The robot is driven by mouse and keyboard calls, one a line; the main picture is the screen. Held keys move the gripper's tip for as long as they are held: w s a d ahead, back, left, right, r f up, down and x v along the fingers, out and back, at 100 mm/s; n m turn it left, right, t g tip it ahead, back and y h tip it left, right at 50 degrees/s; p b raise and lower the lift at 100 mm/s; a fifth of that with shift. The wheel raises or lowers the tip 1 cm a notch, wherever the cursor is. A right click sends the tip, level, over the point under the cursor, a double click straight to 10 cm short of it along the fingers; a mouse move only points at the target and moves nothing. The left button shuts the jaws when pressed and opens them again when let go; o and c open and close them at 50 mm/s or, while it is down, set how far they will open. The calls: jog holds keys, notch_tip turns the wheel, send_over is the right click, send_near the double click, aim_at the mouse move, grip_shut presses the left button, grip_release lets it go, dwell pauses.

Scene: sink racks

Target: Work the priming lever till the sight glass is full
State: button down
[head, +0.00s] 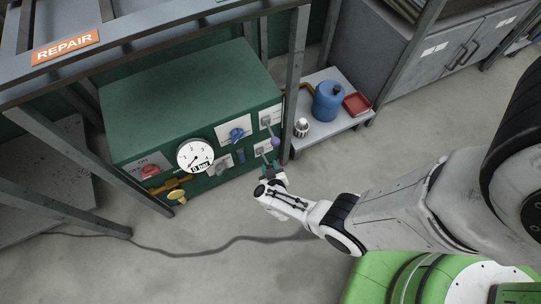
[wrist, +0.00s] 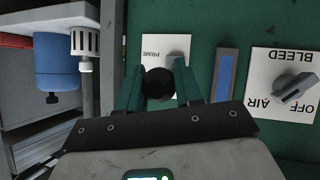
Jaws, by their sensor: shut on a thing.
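My gripper (head: 267,174) is at the front of the green pump cabinet (head: 190,85), low on its right side. In the wrist view my gripper (wrist: 160,88) has its two green fingers on either side of a black ball knob (wrist: 158,83), shut on it. The knob is the end of the priming lever, in front of the white PRIME plate (wrist: 153,53), which appears upside down. The sight glass (wrist: 227,75) is a narrow strip beside the plate, blue along most of its visible length. It also shows in the head view (head: 241,155), small. The gauge (head: 195,155) reads 0 bar.
The BLEED/AIR/OFF selector (wrist: 295,89) is beside the sight glass. A purple-knobbed lever (head: 274,141), a blue valve handle (head: 236,134) and a yellow fitting (head: 177,196) project from the cabinet. A rack post (head: 296,80) and a shelf with a blue canister (head: 327,102) stand right.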

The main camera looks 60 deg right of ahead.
jog(key=shift+r+g+y+p, duration=0.3)
jog(key=shift+r+y+p, duration=0.1)
jog(key=shift+p, duration=0.6)
jog(key=c, duration=0.8)
grip_release()
jog(key=shift+o, duration=0.2)
jog(key=p+v, duration=0.7)
jog(key=v, duration=0.3)
jog(key=shift+s+a+r+p, duration=0.15)
jog(key=shift+a+r+p, duration=0.15)
jog(key=shift+p, duration=0.1)
jog(key=shift+f, duration=0.1)
